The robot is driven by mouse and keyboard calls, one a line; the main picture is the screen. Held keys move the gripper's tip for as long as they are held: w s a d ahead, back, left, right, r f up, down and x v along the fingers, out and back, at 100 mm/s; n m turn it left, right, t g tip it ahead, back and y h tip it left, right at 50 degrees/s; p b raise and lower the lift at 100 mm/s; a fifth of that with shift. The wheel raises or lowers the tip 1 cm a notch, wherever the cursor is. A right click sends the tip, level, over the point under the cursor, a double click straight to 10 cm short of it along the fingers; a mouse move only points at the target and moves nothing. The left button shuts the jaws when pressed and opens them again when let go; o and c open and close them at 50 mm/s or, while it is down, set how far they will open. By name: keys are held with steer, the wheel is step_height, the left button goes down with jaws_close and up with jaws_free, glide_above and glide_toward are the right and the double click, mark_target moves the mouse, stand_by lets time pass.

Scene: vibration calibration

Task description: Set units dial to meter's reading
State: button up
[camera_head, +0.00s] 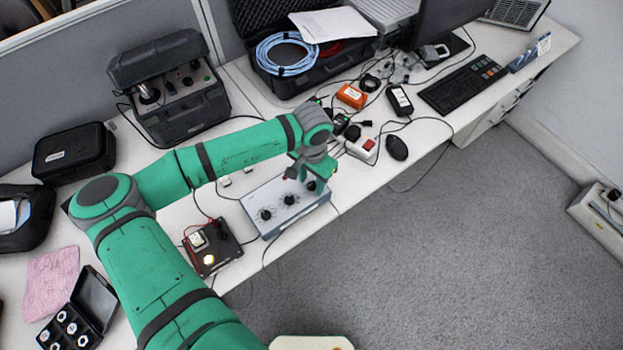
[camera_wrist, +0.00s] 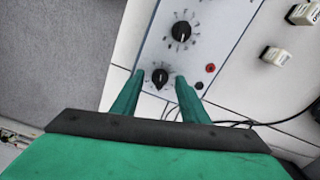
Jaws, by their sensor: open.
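A grey-blue box with a row of black dials (camera_head: 285,207) sits on the desk. My gripper (camera_head: 316,182) is over its right end. In the wrist view the open fingers (camera_wrist: 160,80) stand on either side of the end dial (camera_wrist: 160,77), with gaps visible between fingers and knob. A second dial (camera_wrist: 181,31) lies further along the panel. The dial labels are too small to read, so I cannot tell which is units. A black unit with a small white-faced part, perhaps the meter (camera_head: 197,240), and a lit lamp stands left of the box; its reading is not legible.
A red socket (camera_wrist: 210,68) and cables lie beside the end dial. White blocks (camera_wrist: 275,56) are on the desk nearby. A power strip (camera_head: 361,147), mouse (camera_head: 397,147) and keyboard (camera_head: 462,88) are to the right. An open case (camera_head: 285,85) stands behind.

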jaws_close()
steer(key=shift+m, duration=0.4)
steer(key=m, duration=0.4)
steer(key=shift+m, duration=0.4)
steer(key=m, duration=0.6)
jaws_free()
stand_by(0.3)
